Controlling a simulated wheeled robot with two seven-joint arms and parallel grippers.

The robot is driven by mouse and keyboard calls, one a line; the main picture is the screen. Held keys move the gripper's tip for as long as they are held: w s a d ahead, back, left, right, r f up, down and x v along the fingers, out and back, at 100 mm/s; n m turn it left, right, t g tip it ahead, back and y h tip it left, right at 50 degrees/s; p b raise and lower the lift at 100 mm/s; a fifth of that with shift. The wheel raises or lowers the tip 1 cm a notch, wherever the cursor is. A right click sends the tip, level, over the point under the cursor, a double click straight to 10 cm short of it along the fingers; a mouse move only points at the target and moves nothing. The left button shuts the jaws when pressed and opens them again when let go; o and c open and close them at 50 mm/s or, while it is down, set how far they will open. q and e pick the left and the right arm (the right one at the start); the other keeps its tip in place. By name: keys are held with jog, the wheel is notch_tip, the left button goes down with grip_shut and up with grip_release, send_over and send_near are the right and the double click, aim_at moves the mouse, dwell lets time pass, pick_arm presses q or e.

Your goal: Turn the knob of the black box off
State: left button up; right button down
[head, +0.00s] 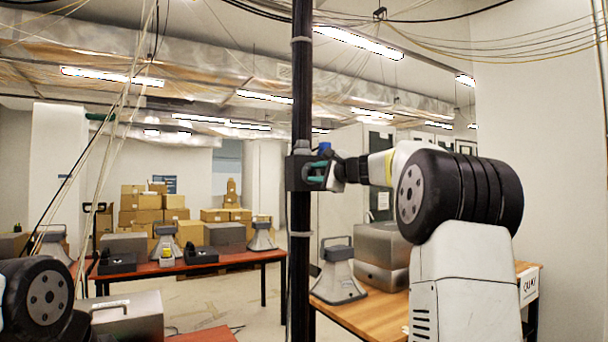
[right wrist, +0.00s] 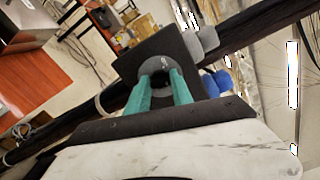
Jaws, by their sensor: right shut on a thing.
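The black box (head: 296,173) is fixed to a dark upright pole in the head view; it also shows in the right wrist view (right wrist: 136,62). Its round grey knob (right wrist: 153,66) faces my right gripper. My right gripper (head: 316,172) reaches in from the right. Its two teal fingers (right wrist: 160,82) are closed on the knob, one on each side. In the head view the fingers and wrist hide the knob. My left gripper is out of view; only part of my left arm shows at the lower left.
The dark pole (head: 301,80) stands close in front. A grey part (right wrist: 203,40) and a blue part (right wrist: 214,84) stick out near the box. A wooden table (head: 365,312) stands at the right, a red table (head: 243,257) at the left. Cables hang at the left.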

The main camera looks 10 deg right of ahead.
jog(key=n, duration=0.6)
jog(key=shift+f, duration=0.15)
jog(key=n, duration=0.6)
jog(key=shift+f, duration=0.1)
jog(key=shift+n, duration=0.3)
jog(key=c, duration=1.1)
grip_release()
jog(key=v, duration=0.7)
jog(key=shift+s+d, duration=0.15)
jog(key=shift+s, duration=0.2)
